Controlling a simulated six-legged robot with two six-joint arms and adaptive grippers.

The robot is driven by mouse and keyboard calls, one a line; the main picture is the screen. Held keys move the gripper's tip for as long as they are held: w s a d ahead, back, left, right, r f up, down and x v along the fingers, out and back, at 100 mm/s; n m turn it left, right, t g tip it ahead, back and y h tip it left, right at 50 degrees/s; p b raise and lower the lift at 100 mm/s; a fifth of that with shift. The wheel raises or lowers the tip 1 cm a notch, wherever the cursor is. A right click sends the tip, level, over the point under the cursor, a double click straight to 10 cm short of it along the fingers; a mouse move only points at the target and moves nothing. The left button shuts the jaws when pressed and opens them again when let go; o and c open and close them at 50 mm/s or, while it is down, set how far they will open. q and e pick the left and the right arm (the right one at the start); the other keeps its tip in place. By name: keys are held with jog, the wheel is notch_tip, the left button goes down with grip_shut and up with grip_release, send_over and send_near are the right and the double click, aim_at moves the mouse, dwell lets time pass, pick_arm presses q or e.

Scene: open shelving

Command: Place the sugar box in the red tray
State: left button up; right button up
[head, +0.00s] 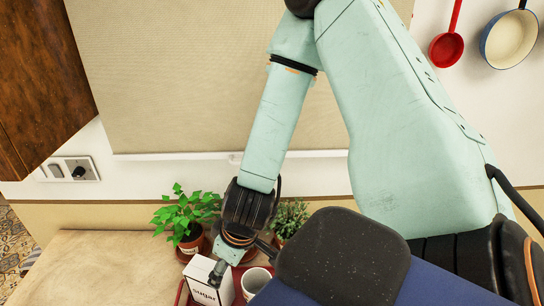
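The white sugar box (202,288), with dark lettering on its side, stands upright near the bottom edge of the head view. Red rim parts, seemingly of the red tray (180,293), show left of the box; most of the tray is hidden. I cannot tell whether the box rests in the tray or is held above it. My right gripper (220,271) reaches down from the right arm, with a dark finger at the box's top right edge. Its grip is partly hidden, so I cannot tell whether it is shut on the box. My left gripper is out of view.
A white mug (256,281) stands close right of the box. A potted plant (187,218) is behind the box, and another plant (290,216) is behind my gripper. The tan surface (95,270) is clear at left. Red and blue pans (446,50) hang upper right.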

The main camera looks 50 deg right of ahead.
jog(key=s+a+f+m+g, duration=0.1)
jog(key=s+a+f, duration=0.1)
jog(key=s+f, duration=0.4)
jog(key=s+a+f+m+g, duration=0.2)
jog(key=s+f, duration=0.5)
jog(key=s, duration=0.5)
jog(key=shift+s+a+g, duration=0.2)
jog(key=shift+a+g, duration=0.1)
jog(key=shift+a, duration=0.4)
jog(key=shift+w, duration=0.1)
